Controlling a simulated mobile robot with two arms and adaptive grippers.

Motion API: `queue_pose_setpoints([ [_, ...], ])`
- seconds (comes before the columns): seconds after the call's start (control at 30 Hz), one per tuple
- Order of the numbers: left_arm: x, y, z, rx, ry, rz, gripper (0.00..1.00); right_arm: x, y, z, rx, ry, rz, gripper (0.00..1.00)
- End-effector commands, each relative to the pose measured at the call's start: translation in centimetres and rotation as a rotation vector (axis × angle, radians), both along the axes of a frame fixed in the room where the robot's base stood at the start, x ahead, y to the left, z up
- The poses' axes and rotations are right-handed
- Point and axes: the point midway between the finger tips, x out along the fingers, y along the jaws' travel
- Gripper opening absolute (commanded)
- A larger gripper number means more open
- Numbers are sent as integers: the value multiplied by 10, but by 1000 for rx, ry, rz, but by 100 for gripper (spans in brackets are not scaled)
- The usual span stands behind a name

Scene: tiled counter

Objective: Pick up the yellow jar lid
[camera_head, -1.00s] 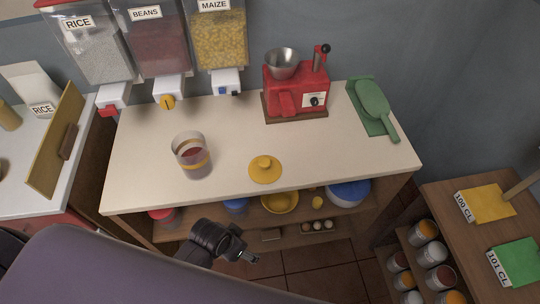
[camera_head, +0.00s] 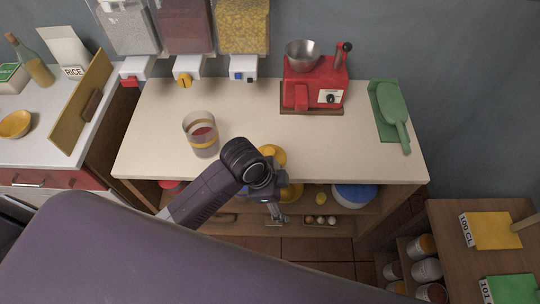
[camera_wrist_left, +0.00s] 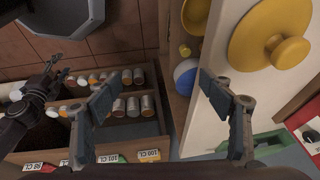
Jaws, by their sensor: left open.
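The yellow jar lid (camera_head: 273,153) lies on the pale counter near its front edge, partly hidden by my left arm in the head view. In the left wrist view the lid (camera_wrist_left: 248,42) is a large disc with a round knob at the upper right, outside the space between the fingers. My left gripper (camera_head: 277,215) is open and empty beyond the counter's front edge; its two fingers (camera_wrist_left: 162,82) stand wide apart in the wrist view. A dark gripper, seemingly my right one (camera_wrist_left: 60,70), shows at the left of the wrist view; its jaw state is unclear.
Below the counter, a shelf holds a blue-lidded bowl (camera_head: 354,195) and eggs (camera_head: 320,220). The counter's middle is clear.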

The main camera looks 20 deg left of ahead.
Motion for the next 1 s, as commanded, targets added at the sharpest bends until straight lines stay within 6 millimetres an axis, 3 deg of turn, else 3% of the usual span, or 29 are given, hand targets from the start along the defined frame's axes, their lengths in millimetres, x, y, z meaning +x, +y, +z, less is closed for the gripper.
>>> queue_pose_setpoints([
  [0.27,47,-2,27,152,-66,-554,74,0,5,3,6,0,2,47],
  [0.53,96,47,67,331,-46,-1076,74,0,0,6,0,-1,3,47],
  [0.77,116,79,93,387,-12,-1271,74,0,-5,6,-7,0,5,47],
  [1.0,117,82,78,388,-5,-1297,74,1,-5,11,-6,-1,4,47],
])
